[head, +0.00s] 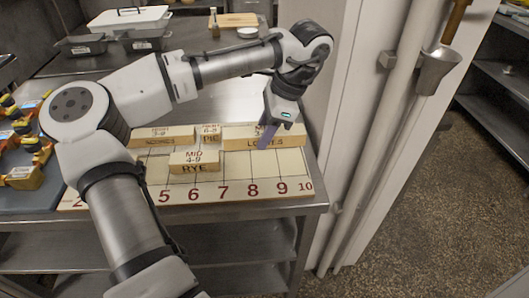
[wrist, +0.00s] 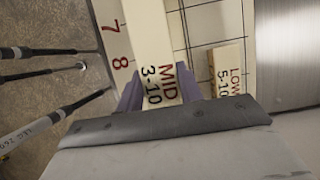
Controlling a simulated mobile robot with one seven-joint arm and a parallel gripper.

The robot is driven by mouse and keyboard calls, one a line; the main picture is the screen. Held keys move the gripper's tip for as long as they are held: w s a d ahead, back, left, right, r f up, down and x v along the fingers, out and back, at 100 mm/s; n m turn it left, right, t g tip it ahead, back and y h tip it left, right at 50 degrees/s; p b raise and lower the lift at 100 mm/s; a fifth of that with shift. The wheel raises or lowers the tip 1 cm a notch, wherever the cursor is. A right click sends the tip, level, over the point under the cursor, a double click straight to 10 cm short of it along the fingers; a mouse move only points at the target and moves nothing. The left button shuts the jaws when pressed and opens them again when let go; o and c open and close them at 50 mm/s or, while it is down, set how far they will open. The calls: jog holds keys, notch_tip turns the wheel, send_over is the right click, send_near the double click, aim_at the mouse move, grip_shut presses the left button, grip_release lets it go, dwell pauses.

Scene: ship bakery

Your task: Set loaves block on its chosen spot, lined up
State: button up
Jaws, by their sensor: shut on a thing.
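The loaves block (head: 293,141) is a long pale wooden block with lettering on its front, at the back right of the numbered board (head: 235,190). My gripper (head: 268,134) reaches down onto it, and one purple finger covers part of the word. In the wrist view both purple fingers of my gripper (wrist: 160,97) are shut on the loaves block (wrist: 154,55), whose top reads MID 3-10. Its near end is hidden by the gripper. I cannot tell whether it touches the board or hangs just above it.
The rye block (head: 194,161) lies in front on the board. A small block marked 6-8 (head: 211,138) stands just left of the loaves block, and another long block (head: 164,137) farther left. The board's front right squares are bare. Trays (head: 130,20) stand at the back.

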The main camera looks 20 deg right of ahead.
aim_at(258, 163)
jog(key=shift+f, duration=3.1)
jog(key=shift+f, duration=0.2)
jog(key=o, duration=1.1)
jog(key=shift+c, duration=0.2)
jog(key=shift+r, duration=0.15)
jog(key=v, duration=1.2)
jog(key=shift+d, duration=0.1)
jog(key=shift+s, duration=0.15)
